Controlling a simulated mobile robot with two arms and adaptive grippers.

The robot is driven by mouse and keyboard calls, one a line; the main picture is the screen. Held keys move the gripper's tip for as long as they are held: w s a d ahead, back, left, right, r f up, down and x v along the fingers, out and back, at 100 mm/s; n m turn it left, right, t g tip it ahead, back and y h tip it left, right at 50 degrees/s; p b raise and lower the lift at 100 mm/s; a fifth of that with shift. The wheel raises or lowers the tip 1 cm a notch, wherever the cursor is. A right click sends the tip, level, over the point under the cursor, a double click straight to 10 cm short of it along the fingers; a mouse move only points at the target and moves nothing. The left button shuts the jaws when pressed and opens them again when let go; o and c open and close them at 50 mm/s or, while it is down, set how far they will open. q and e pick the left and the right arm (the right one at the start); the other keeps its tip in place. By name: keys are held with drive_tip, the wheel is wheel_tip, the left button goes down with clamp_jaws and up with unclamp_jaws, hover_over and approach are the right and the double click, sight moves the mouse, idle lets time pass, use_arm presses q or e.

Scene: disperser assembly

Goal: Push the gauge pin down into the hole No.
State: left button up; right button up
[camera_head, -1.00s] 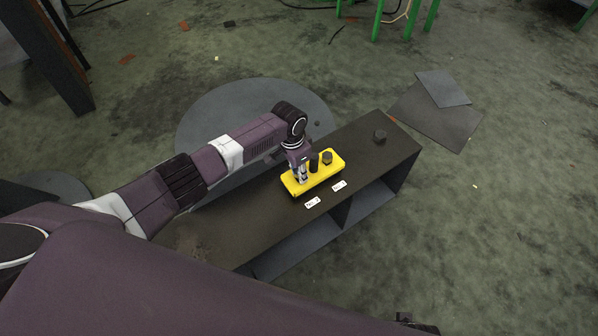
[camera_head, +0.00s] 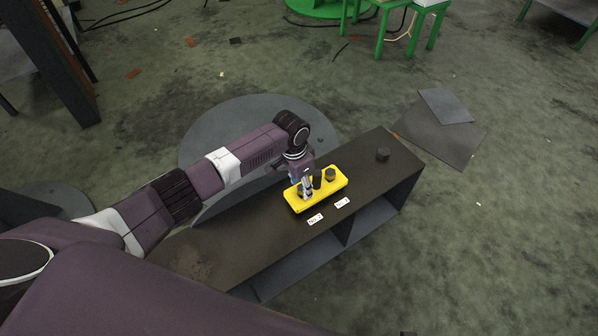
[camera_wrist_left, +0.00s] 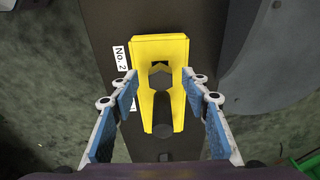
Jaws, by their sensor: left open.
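The yellow block (camera_head: 332,190) lies on the dark bench with the "No. 2" label (camera_head: 315,219) and a second label (camera_head: 342,203) beside it. My left gripper (camera_head: 306,191) is over the block's "No. 2" end. In the left wrist view its blue-padded fingers (camera_wrist_left: 164,84) are spread wide, with a hexagonal hollow (camera_wrist_left: 160,74) in the block between their tips. A dark upright pin, probably the gauge pin (camera_head: 317,178), stands on the block just right of the gripper; it also shows in the left wrist view (camera_wrist_left: 161,104). How deep it sits is unclear. My right gripper is not in view.
A dark hexagonal piece (camera_head: 330,174) stands farther right on the block. A small dark piece (camera_head: 382,154) sits alone on the bench (camera_head: 365,178). The bench is otherwise mostly clear. A grey disc (camera_head: 235,125) lies behind it.

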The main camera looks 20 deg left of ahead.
use_arm(q)
wheel_tip(320, 180, up, 9)
drive_tip(key=shift+s+a, duration=0.3)
drive_tip(key=shift+s, duration=0.05)
idle(0.4)
